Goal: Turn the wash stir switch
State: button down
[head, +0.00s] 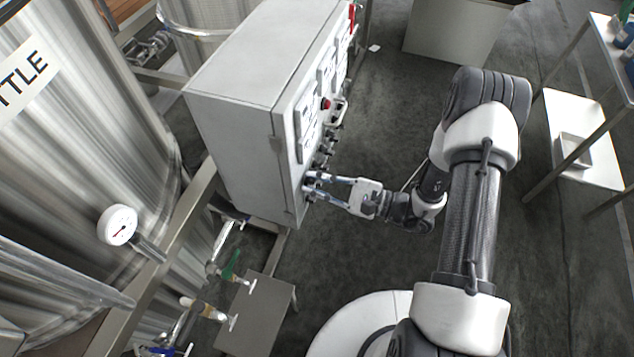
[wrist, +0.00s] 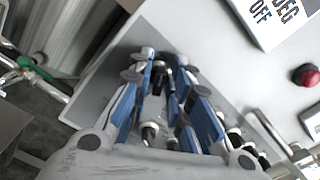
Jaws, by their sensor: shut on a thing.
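A grey control box (head: 240,95) stands on a frame beside the steel tanks, with a column of dark switch knobs on its front panel. My gripper (head: 312,184) reaches the lower end of that panel from the right. In the wrist view my gripper (wrist: 163,70) has its blue-sided fingers on both sides of a small dark switch knob (wrist: 158,78) and is shut on it. The fingers hide most of this knob and any label by it, so I cannot read which switch it is.
Other dark knobs (wrist: 236,136) sit close beside my fingers on the panel. A red button (wrist: 306,75) and a label plate (wrist: 270,18) are further along it. Pipe valves with a green handle (head: 231,265) lie below the box. A table (head: 582,140) stands at the right.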

jog(key=m+p, duration=0.1)
jog(key=m, duration=0.5)
jog(key=m+p, duration=0.1)
jog(key=m, duration=0.5)
jog(key=shift+w+d, duration=0.1)
jog(key=shift+w, duration=0.1)
jog(key=shift+p, duration=0.3)
dwell(0.5)
jog(key=c, duration=1.7)
grip_release()
